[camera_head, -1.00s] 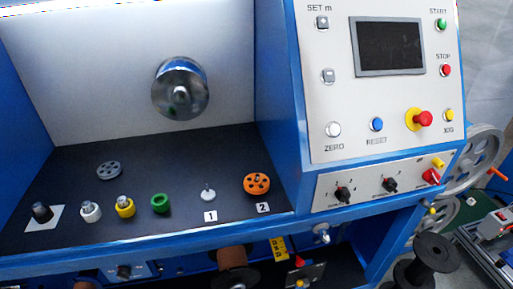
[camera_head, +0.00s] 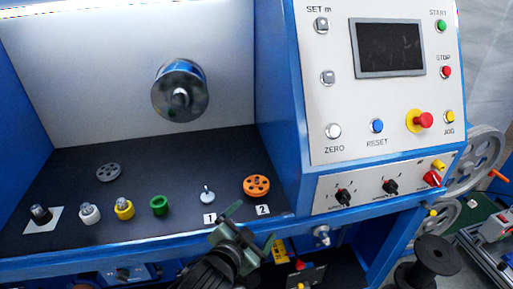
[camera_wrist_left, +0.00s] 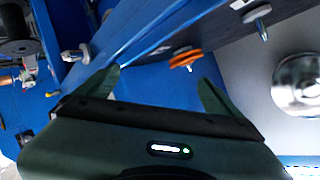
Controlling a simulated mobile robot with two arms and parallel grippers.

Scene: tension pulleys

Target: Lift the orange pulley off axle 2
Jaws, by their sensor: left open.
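The orange pulley (camera_head: 257,187) is a flat disc with holes, sitting on the dark shelf by the label "2" (camera_head: 263,210). It also shows in the left wrist view (camera_wrist_left: 186,58), ahead of my fingers. The axle inside it is mostly hidden by the pulley. Axle 1 (camera_head: 207,197), with a pale round base, stands bare by the label "1". My left gripper (camera_head: 250,226) is open and empty, in front of the shelf edge and below the pulley in the head view. In the left wrist view its two green fingers (camera_wrist_left: 158,82) are spread apart. My right gripper is not in view.
A grey pulley (camera_head: 108,172), a green ring (camera_head: 159,205), a yellow knob (camera_head: 124,209), a white knob (camera_head: 90,212) and a black knob (camera_head: 41,214) stand on the left of the shelf. The control panel (camera_head: 380,90) rises at right. A metal drum (camera_head: 180,92) projects from the back wall.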

